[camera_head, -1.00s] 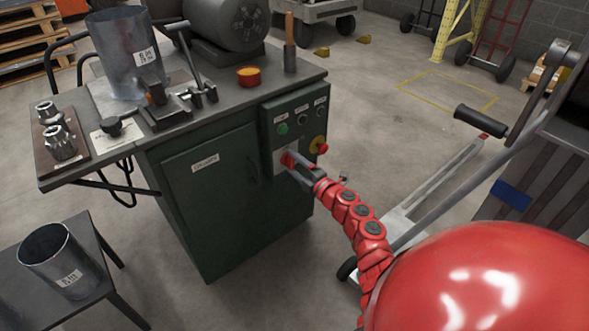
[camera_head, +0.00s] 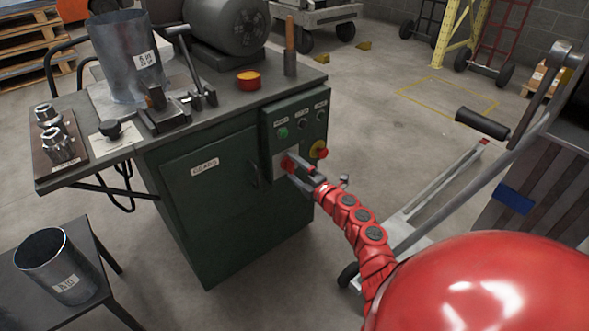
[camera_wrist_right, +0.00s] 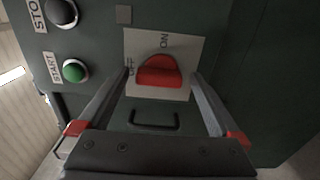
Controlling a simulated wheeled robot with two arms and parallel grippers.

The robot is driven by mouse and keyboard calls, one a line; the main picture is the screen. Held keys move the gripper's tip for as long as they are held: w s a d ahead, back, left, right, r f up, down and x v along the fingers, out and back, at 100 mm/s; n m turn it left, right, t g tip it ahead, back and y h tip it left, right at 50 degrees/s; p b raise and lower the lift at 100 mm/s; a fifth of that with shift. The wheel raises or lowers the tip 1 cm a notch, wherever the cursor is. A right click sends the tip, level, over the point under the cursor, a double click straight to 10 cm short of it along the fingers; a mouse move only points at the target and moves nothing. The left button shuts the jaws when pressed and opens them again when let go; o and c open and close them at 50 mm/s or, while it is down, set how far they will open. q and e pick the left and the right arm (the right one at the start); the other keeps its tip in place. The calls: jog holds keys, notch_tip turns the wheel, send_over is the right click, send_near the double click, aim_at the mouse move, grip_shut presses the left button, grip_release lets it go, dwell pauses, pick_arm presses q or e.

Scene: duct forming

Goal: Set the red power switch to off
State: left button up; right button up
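The red power switch (camera_wrist_right: 158,72) sits on a pale plate (camera_wrist_right: 182,82) on the green cabinet front; OFF is printed at the plate's left and ON at its top in the right wrist view. I cannot tell which mark the switch points at. In the head view the switch (camera_head: 288,162) is partly hidden by my right gripper (camera_head: 294,170). In the right wrist view that gripper (camera_wrist_right: 160,76) is open, with one finger on each side of the switch. Gaps show between the fingers and the switch, so no grip is visible. My left gripper is not in view.
A cabinet door handle (camera_head: 254,174) is to the left. A pallet-jack-like cart (camera_head: 440,190) stands at right.

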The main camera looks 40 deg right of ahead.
jog(key=shift+s+d, duration=0.1)
jog(key=shift+s, duration=0.3)
jog(key=s+d+p, duration=0.1)
jog(key=s+p, duration=0.2)
jog(key=s, duration=1.3)
jog(key=shift+s+p, duration=0.25)
jog(key=shift+p, duration=0.1)
jog(key=shift+d, duration=0.1)
